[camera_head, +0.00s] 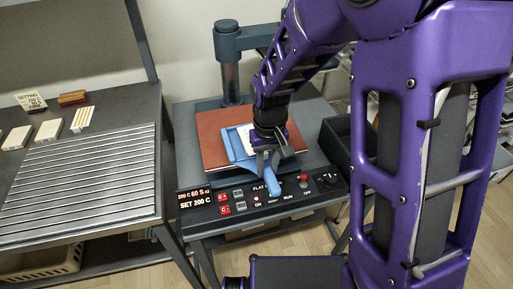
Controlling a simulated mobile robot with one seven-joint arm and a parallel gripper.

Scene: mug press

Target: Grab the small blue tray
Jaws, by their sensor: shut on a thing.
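The small blue tray (231,146) lies over the reddish-brown pad (209,140) of the press. A white piece shows in it, mostly behind my wrist. A blue handle-like part (274,187) sticks out toward the front, over the control panel. My gripper (268,165) points down at the front of the tray and is shut on it by this blue part. The fingertips are partly hidden, and I cannot tell if the tray touches the pad.
The press post and arm (229,55) stand behind the pad. The control panel (255,200) with display and knobs is in front. A dark bin (346,150) stands at right. A slatted rack (80,185), cards and a brown block (72,98) are on the left table.

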